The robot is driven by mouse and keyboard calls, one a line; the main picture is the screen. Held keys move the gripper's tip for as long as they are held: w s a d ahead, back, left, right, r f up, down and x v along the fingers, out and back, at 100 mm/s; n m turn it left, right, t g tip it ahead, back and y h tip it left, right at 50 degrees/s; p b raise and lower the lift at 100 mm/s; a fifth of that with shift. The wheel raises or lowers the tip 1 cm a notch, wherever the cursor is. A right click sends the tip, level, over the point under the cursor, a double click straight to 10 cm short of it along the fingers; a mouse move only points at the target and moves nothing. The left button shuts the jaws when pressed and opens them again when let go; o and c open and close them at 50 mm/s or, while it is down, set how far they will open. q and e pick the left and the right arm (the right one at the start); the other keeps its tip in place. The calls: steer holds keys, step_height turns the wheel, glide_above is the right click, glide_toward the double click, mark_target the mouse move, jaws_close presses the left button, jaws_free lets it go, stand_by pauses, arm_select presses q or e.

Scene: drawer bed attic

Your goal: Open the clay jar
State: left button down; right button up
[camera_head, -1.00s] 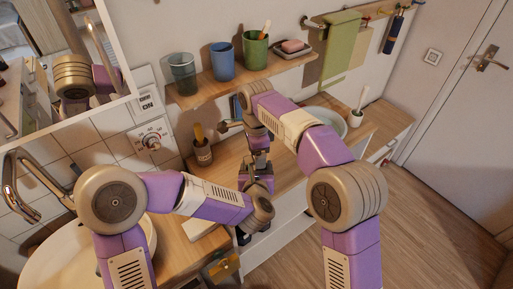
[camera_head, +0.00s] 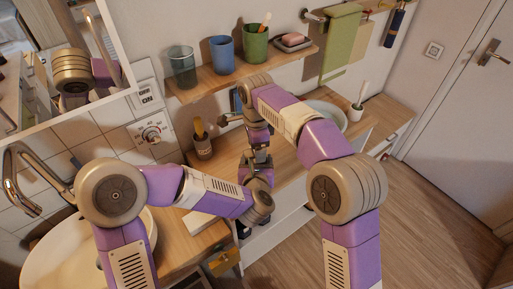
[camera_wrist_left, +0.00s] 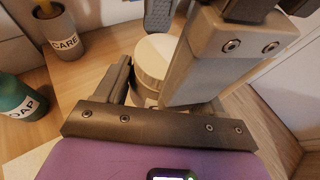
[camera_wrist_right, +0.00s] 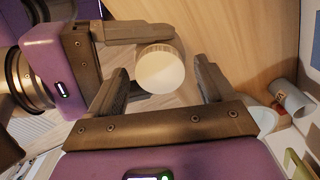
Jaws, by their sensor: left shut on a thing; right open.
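The clay jar shows in the left wrist view (camera_wrist_left: 152,62) as a small, pale, round vessel with a lighter top. My left gripper (camera_wrist_left: 148,85) is shut on it, with one finger on each side. In the right wrist view the jar's round, cream, ridged-edged lid (camera_wrist_right: 160,68) faces the camera. My right gripper (camera_wrist_right: 166,82) is open, its two fingers apart on either side of the lid with visible gaps. In the head view my left gripper (camera_head: 258,172) and right gripper (camera_head: 261,152) meet over the counter and hide the jar.
A grey CARE cup (camera_head: 202,146) stands on the wooden counter (camera_head: 232,150) near the wall. A green SOAP container (camera_wrist_left: 18,98) shows in the left wrist view. A shelf (camera_head: 225,82) with several cups hangs above. A toothbrush-like item in a white holder (camera_head: 357,108) stands right.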

steer(key=shift+r, duration=3.9)
steer(key=shift+c, duration=0.4)
steer(key=shift+f, duration=3.9)
steer(key=c, duration=1)
steer(key=o, duration=1.1)
steer(key=shift+r, duration=0.1)
